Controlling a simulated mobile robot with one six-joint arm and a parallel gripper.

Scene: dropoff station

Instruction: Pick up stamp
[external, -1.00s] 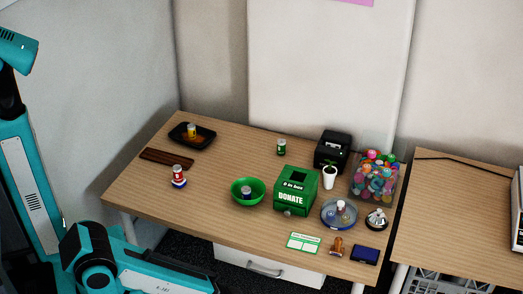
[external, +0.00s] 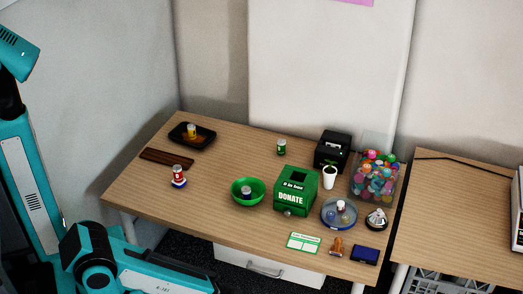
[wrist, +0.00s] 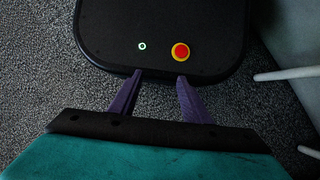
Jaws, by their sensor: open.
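The stamp (external: 337,246), with a brown-orange handle, stands near the front edge of the wooden table (external: 230,140), between a green-and-white card (external: 303,242) and a dark blue ink pad (external: 365,255). My gripper (wrist: 158,78) shows in the wrist view with its two purple fingers apart and nothing between them. It points down over my own black base, far from the stamp. The gripper is not in the external view, where only parts of my teal arm show at the left.
A green donate box (external: 297,192), a green bowl (external: 247,192), a blue round tray (external: 339,215) and a bell (external: 376,219) stand behind the stamp. A container of colourful balls (external: 375,178) is farther back. The left front of the tabletop is clear.

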